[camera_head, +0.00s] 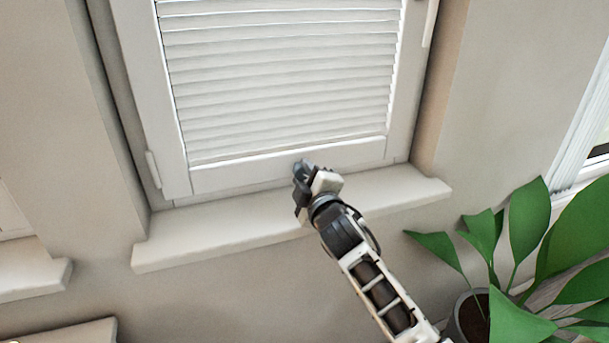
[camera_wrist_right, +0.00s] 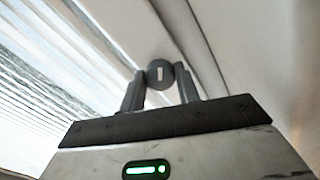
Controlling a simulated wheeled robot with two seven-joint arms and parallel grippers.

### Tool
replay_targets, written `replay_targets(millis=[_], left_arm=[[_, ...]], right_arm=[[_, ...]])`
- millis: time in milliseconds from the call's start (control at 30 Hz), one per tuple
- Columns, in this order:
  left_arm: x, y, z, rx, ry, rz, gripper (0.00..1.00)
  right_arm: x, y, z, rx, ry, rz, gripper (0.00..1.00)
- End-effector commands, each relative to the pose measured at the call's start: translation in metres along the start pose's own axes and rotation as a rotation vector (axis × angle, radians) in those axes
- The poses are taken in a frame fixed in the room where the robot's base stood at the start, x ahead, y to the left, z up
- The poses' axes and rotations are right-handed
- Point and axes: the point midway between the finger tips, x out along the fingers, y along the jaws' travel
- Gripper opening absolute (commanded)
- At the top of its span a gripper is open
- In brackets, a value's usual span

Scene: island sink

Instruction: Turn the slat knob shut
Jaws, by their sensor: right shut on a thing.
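The slat knob (camera_wrist_right: 159,74) is a round grey knob with a pale upright mark on its face. In the right wrist view it sits between the fingertips of my right gripper (camera_wrist_right: 160,85), which is shut on it. In the head view my right gripper (camera_head: 303,168) reaches the lower frame of the window (camera_head: 290,172) and hides most of the knob. The slats (camera_head: 280,80) above are white and horizontal; in the right wrist view light shows between the slats (camera_wrist_right: 50,75). My left gripper is not in view.
A white sill (camera_head: 200,232) runs below the window, under my right gripper. A leafy green plant (camera_head: 530,230) in a pot stands at the right, near my right arm. A white window handle (camera_head: 430,22) is at the upper right.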

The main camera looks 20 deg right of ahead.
Motion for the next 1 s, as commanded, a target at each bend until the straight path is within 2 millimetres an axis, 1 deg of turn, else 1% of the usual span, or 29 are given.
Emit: replay_targets(millis=[233,600,800,1000], left_arm=[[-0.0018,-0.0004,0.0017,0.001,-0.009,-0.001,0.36],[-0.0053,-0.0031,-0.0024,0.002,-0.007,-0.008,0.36],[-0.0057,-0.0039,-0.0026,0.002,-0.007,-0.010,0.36],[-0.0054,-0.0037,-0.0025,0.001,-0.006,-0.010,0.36]], right_arm=[[0.0000,0.0003,-0.0007,0.238,-0.001,-0.001,0.09],[-0.0001,-0.0003,-0.0006,0.586,-0.002,-0.002,0.09],[0.0000,-0.0006,-0.0004,0.747,-0.001,-0.001,0.09],[0.0000,-0.0004,0.0001,0.868,-0.001,0.000,0.09]])
